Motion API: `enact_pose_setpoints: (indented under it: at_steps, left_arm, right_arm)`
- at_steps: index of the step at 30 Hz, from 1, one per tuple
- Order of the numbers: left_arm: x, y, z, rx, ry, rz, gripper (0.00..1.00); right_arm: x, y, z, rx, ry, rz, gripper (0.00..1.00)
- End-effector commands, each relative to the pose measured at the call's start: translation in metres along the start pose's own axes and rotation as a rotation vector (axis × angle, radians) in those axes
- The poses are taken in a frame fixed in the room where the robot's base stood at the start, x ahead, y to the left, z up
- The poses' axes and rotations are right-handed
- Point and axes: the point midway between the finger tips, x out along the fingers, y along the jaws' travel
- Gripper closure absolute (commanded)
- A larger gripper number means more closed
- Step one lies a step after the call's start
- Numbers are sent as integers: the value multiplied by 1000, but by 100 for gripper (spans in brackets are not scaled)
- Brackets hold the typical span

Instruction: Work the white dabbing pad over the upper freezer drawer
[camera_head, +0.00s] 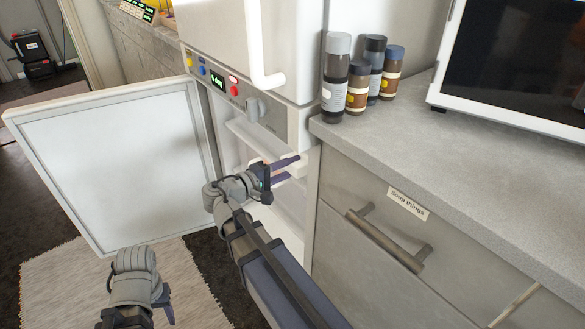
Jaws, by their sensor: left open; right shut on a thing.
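The freezer compartment stands open, its white door (120,165) swung out to the left. The upper freezer drawer (254,140) is a pale front inside it, below the control panel. My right gripper (288,168) reaches into the opening at that drawer's right part. It is shut on a small white thing, apparently the dabbing pad (296,170), mostly hidden by the purple fingers. I cannot tell whether the pad touches the drawer. My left gripper (168,304) is open and low at the bottom, in front of the door, over the rug.
A grey counter (470,170) on the right carries several bottles (358,85) and a screen-like appliance (520,65). A white handle (258,50) hangs on the upper door.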

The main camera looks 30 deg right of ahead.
Motion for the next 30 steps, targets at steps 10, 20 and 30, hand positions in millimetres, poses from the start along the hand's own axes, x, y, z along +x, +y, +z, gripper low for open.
enact_pose_setpoints:
  at_steps: [10,20,30]
  left_arm:
    - [-5,0,0,0,0,0,50]
    - [-28,-3,2,0,0,0,50]
    - [-34,-3,2,0,0,0,50]
  right_arm:
    - [1,6,0,0,1,1,100]
    - [-1,28,2,0,-1,3,100]
    - [-2,35,3,0,-2,4,100]
